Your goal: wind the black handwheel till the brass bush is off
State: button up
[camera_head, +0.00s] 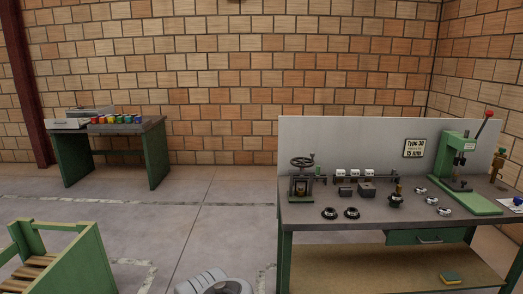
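The black handwheel (302,162) sits flat on top of a small green press frame (292,187) at the left end of the right-hand workbench. A small upright knob stands on its rim. A small brownish piece (301,187) shows inside the frame under the wheel; it is too small to tell whether it is the brass bush. A dark part with a brass-coloured top (396,190) stands mid-bench. My gripper is not in view; no fingers show, and nothing touches the handwheel.
The workbench (345,216) also holds black and silver round parts, grey blocks and a green lever press (457,165) at right. A green stand (60,262) is at lower left. A far table (150,128) carries coloured items.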

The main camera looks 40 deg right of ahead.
aim_at(312, 155)
jog(key=u, duration=0.35)
jog(key=i, duration=2.2)
jog(key=z, duration=1.05)
jog(key=i, duration=0.75)
jog(key=z, duration=1.2)
jog(key=i, duration=0.25)
jog(key=z, duration=0.15)
